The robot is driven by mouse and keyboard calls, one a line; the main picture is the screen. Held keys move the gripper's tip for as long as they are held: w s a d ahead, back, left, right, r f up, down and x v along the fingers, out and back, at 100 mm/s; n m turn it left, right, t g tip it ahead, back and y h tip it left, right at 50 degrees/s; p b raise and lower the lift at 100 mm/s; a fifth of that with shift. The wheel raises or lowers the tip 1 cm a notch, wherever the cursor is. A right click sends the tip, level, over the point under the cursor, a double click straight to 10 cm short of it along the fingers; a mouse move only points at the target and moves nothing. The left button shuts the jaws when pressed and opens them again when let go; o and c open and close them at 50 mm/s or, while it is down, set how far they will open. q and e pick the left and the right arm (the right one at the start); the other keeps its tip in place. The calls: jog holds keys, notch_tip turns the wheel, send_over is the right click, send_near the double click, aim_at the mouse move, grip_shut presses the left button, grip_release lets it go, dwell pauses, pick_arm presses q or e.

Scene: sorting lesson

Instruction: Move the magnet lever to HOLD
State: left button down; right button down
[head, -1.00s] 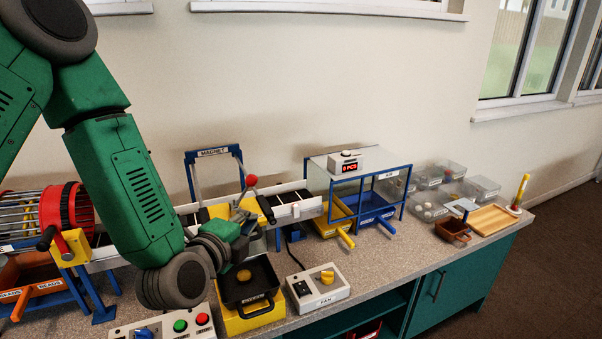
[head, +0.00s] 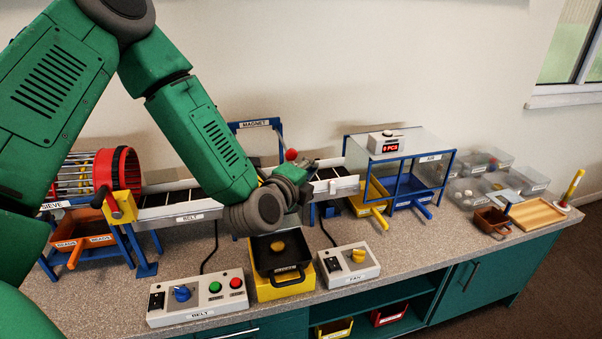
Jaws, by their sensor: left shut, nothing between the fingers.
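The magnet station's blue frame (head: 281,140) with its MAGNET sign (head: 254,124) stands behind the conveyor. The lever's red ball knob (head: 291,155) shows just above my left wrist; its shaft and any HOLD marking are hidden behind my arm. My left gripper (head: 312,174) is at the knob's lower right, over the belt, largely covered by its own wrist. It is shut with nothing held. I cannot tell whether it touches the lever. My right gripper is out of view.
The belt control box (head: 198,297), black tray (head: 279,259) on a yellow stand and fan box (head: 348,264) line the counter's front. A red-rimmed sieve drum (head: 127,169) is at left. The clear AIR box (head: 403,160) stands at right. Bare counter lies right of the fan box.

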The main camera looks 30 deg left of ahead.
pick_arm(q)
jog(key=shift+w+a+r+p, duration=0.1)
jog(key=shift+w+a+p, duration=0.35)
jog(key=shift+w+a, duration=0.65)
jog(key=shift+s+a+r, duration=0.15)
jog(key=shift+s+a, duration=0.2)
jog(key=shift+a, duration=0.45)
jog(key=shift+d, duration=0.2)
